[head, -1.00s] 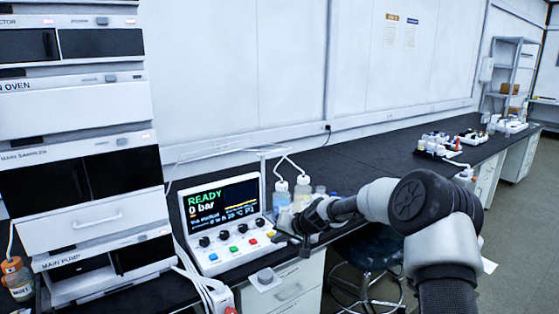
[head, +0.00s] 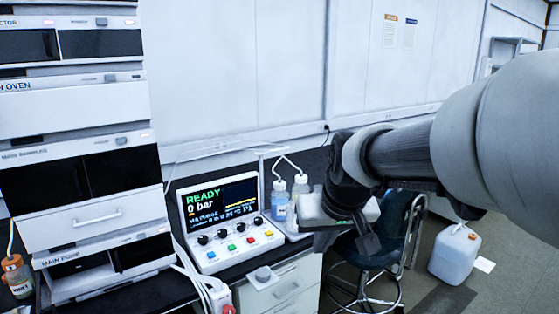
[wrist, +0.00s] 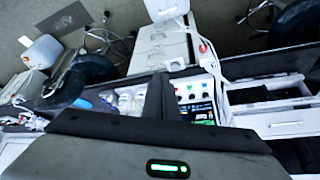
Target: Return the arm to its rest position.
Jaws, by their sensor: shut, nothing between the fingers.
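My arm reaches in from the right of the head view, bent downward at the wrist. My gripper (head: 369,244) points down in front of the bench, right of the control box, and is shut and empty. Its fingers (wrist: 158,97) also show as a dark wedge in the middle of the wrist view. The fingers appear clear of the bench and the stool, though the exact gap cannot be told.
The control box (head: 232,250) reads READY, 0 bar. The instrument stack (head: 90,105) stands left. Bottles (head: 280,201) stand beside the box. A dark stool (head: 362,250) is just behind my gripper. A white jerrycan (head: 455,256) stands on the floor at right.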

